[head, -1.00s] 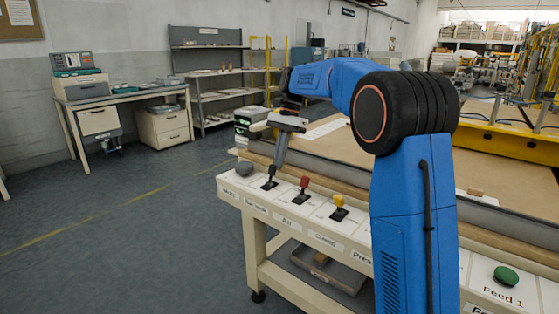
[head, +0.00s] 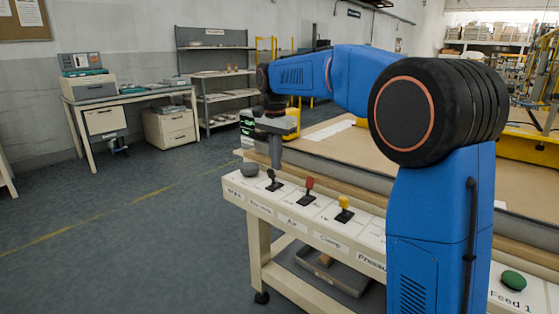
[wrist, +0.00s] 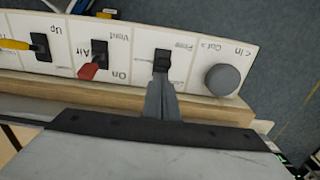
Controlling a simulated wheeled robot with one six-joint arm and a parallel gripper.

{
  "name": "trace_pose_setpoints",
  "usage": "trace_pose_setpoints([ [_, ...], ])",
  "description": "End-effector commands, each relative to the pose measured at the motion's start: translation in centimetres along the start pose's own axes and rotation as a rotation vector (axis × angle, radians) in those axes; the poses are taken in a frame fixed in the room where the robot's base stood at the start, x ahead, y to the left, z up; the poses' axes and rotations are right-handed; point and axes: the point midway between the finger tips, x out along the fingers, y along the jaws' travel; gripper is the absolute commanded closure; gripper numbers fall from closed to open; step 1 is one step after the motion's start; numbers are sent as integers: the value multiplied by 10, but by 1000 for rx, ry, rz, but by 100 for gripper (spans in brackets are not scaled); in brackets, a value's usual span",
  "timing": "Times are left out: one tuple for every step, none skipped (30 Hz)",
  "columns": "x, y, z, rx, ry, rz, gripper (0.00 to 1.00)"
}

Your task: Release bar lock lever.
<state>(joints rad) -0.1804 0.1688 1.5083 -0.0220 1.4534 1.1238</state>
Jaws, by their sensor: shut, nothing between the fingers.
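The black lever (head: 272,180) stands on the white control panel between the grey knob and the red lever. I take it for the bar lock lever, as the wrist view shows a label like "Free" beside it. It also shows in the wrist view (wrist: 161,60), at the ends of my fingers. My gripper (head: 276,164) points down, with its fingers together, just behind the black lever. In the wrist view my gripper (wrist: 160,84) overlaps the lever's near side. I cannot tell whether they touch.
The red lever (head: 309,183) and yellow lever (head: 345,202) stand to the right on the panel. The grey knob (head: 250,170) is at its left end. A wooden edge and the table top (head: 335,146) lie behind.

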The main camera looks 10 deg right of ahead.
Motion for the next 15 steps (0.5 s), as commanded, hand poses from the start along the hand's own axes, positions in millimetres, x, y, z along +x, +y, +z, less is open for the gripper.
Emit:
trace_pose_setpoints([
  [0,0,2,1,-4,0,100],
  [0,0,2,1,-4,0,100],
  [0,0,4,1,-5,0,100],
  [0,0,5,2,-5,0,100],
  [0,0,5,2,-5,0,100],
  [0,0,6,2,-5,0,100],
  [0,0,7,2,-6,0,100],
  [0,0,7,2,-6,0,100],
  [0,0,8,2,-6,0,100],
  [0,0,8,2,-7,0,100],
  [0,0,9,1,-7,1,100],
  [0,0,9,1,-8,1,100],
  [0,0,10,1,-8,1,100],
  [0,0,10,1,-8,1,100],
  [0,0,10,1,-9,1,100],
])
